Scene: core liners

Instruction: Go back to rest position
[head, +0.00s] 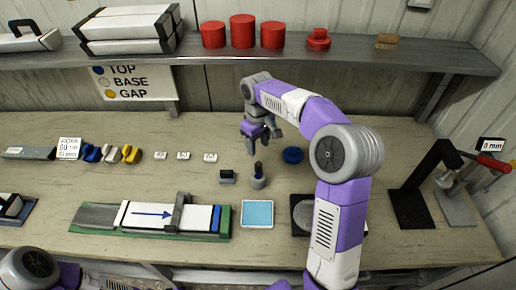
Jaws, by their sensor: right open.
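My right gripper (262,133) hangs above the back middle of the bench (350,120), with its arm reaching in from the lower right. It is open with nothing visible between its fingers. A blue round object (292,155) lies to its right, apart from it. A small grey holder (258,181) with a dark upright item stands below it in the picture. Part of my left arm (40,272) shows at the lower left corner; its gripper is out of view.
A green tray (225,222) holds a white core liner (150,214) marked with an arrow. A light blue pad (257,214) lies beside it. A black press with a red handle (485,159) stands right. A shelf (350,54) with red cylinders (243,32) runs along the back.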

